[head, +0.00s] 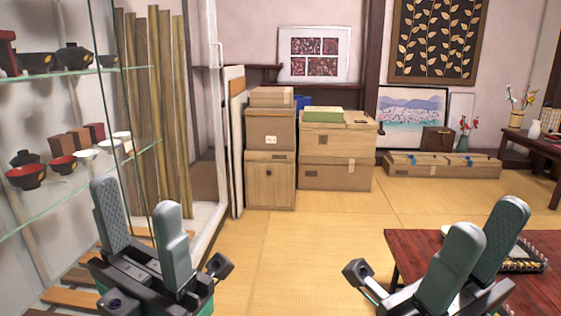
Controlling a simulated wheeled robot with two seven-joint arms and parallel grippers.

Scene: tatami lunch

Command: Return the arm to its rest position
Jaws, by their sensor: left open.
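My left gripper (141,230) is at the lower left, in front of the glass display cabinet. Its two grey-green fingers stand upright and apart, with nothing between them. My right gripper (486,245) is at the lower right, over the red-brown low table (408,246) in the picture. Its two fingers point up and to the right, with a narrow gap visible between them. I see nothing held there, but one finger partly covers the other.
The glass cabinet's shelf (85,185) holds several bowls and boxes at the left. Stacked wooden boxes (270,180) stand at the back wall. A long low crate (442,165) lies further right. The tatami floor (310,235) between the grippers is clear. A beaded tray (525,262) rests on the table.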

